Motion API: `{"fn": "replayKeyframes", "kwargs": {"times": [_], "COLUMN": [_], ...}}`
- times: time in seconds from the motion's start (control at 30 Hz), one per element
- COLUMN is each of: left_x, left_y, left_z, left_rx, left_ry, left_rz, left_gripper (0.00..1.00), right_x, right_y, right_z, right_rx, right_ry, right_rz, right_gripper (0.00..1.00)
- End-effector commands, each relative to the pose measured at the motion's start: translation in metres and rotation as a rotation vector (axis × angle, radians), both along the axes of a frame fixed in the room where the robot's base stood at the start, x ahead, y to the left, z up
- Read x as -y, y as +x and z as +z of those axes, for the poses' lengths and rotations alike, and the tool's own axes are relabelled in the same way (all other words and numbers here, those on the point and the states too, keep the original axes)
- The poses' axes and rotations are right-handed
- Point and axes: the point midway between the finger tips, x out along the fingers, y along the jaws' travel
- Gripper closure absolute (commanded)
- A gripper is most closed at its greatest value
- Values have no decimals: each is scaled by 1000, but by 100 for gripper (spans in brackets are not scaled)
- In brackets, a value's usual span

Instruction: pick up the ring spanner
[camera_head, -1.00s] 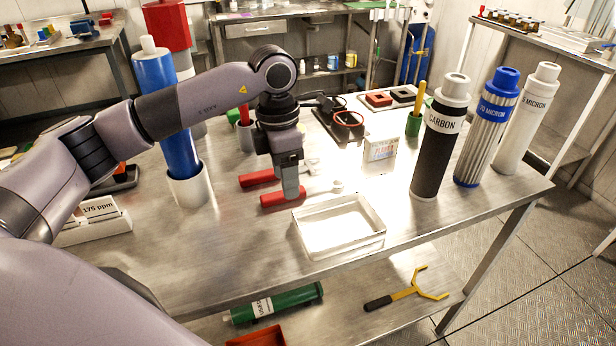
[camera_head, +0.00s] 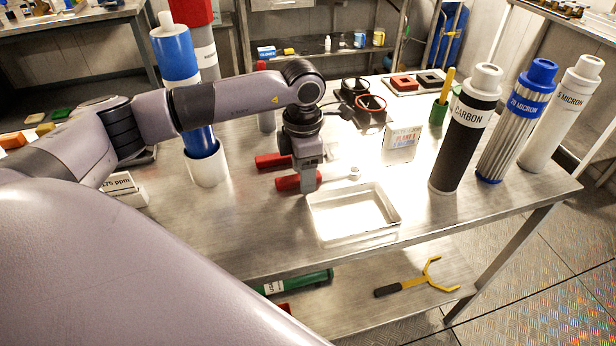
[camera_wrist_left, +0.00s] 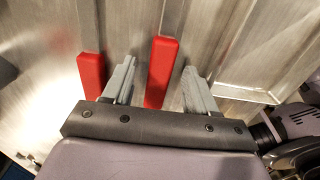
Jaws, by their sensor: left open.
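Two red-handled tools lie side by side on the steel bench: the nearer one (camera_head: 288,182) and the farther one (camera_head: 272,160). Their pale heads point right; the nearer tool's head (camera_head: 354,173) is small and washed out by glare, so I cannot tell which is the ring spanner. My left gripper (camera_head: 308,188) points down over the nearer handle. In the left wrist view, its open fingers (camera_wrist_left: 160,66) stand on either side of one red handle (camera_wrist_left: 162,70), with gaps to both fingers. The other red handle (camera_wrist_left: 91,75) lies outside the left finger. My right gripper is not in view.
A clear shallow tray (camera_head: 400,224) sits just right of my gripper. A white cup with a blue cartridge (camera_head: 206,165) stands left. Tall black (camera_head: 466,140), steel and white filters stand right. A yellow hooked tool (camera_head: 430,277) lies on the lower shelf.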

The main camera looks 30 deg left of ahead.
Motion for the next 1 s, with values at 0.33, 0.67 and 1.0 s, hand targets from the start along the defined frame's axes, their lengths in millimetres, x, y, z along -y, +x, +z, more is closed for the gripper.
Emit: {"fn": "replayKeyframes", "kwargs": {"times": [0.33,0.67,1.0], "left_x": [0,0,0], "left_y": [0,1,1], "left_z": [1,5,61], "left_rx": [1,2,8], "left_ry": [-1,-2,-2], "left_rz": [0,0,-1], "left_gripper": [100,100,100], "right_x": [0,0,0], "right_y": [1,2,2], "right_z": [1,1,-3], "right_rx": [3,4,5], "right_ry": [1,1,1], "right_rz": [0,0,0], "right_gripper": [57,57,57]}}
